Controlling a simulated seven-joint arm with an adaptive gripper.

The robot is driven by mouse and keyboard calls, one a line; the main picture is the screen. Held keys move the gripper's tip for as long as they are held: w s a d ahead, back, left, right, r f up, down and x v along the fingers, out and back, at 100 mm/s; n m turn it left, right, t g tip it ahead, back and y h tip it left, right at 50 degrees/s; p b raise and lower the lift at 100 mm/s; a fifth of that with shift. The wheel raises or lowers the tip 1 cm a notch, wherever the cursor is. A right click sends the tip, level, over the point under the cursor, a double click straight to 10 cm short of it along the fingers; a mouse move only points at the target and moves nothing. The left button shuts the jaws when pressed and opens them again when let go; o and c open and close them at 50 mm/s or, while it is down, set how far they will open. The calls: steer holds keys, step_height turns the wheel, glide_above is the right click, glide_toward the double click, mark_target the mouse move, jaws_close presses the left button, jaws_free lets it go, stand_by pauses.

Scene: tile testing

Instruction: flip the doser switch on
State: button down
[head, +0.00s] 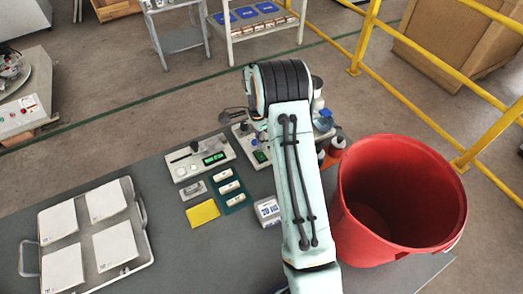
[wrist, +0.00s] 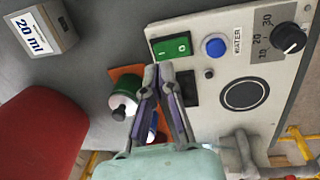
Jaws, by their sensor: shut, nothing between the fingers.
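The doser (wrist: 210,115) is a pale panel that fills the right side of the wrist view. Its green rocker switch (wrist: 171,47) sits near the panel's upper left corner; I cannot tell which way it is tipped. A blue button (wrist: 215,47) marked WATER is to its right. My gripper (wrist: 158,72) is shut and empty, its fingertips just below the switch in the picture; I cannot tell whether they touch the panel. In the head view the doser (head: 243,131) is partly hidden by my arm, and the gripper is hidden too.
A green-and-white bottle (wrist: 125,93) in an orange holder stands left of the fingers. A box marked 20 ml (wrist: 40,30) lies on the table. A large red bin (head: 400,195) stands right of my arm. A tray (head: 90,289) with white tiles is at left.

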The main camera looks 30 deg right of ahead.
mark_target(260, 154)
steer(key=shift+s+f, duration=0.2)
steer(key=shift+f, duration=1.5)
steer(key=shift+s+f, duration=0.2)
steer(key=shift+f, duration=0.1)
steer(key=shift+w, duration=0.15)
steer(key=shift+w+r, duration=0.25)
steer(key=shift+w, duration=0.45)
steer(key=shift+r, duration=0.1)
